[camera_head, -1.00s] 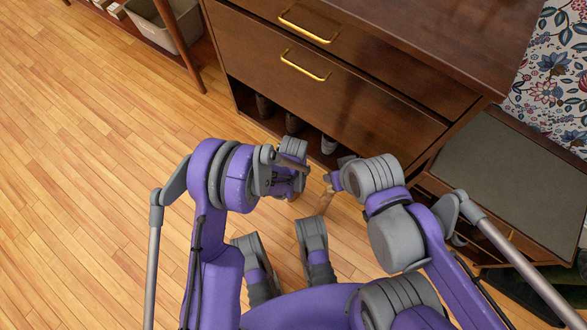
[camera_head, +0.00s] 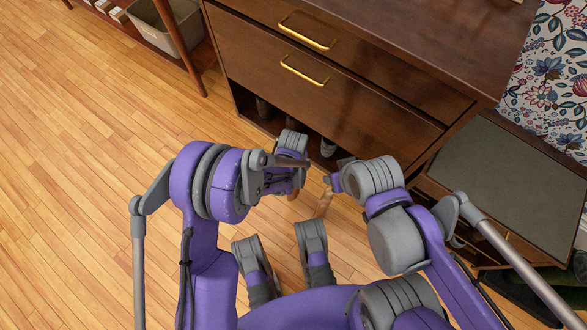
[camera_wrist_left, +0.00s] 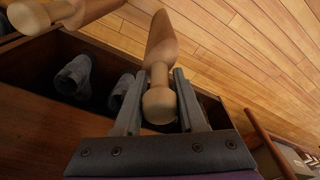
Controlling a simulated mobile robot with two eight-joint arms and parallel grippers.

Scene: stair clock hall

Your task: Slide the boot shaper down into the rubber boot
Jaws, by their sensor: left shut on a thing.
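The shaper's wider body extends beyond the fingertips over the floor. A second pale wooden piece with a rounded end (camera_wrist_left: 40,17) shows at the top left of that view. In the head view my left gripper (camera_head: 296,184) is low in front of the cabinet, its tips mostly hidden. My right gripper (camera_head: 333,183) is close to its right, by a wooden piece (camera_head: 324,204); its jaws are not clear. I cannot make out the rubber boot for certain.
A dark wooden cabinet (camera_head: 330,98) with brass handles has an open bottom compartment holding grey footwear (camera_wrist_left: 75,74). A low bench (camera_head: 505,180) stands at right, a grey bin (camera_head: 172,30) at the back left. The wooden floor (camera_head: 90,180) at left is clear.

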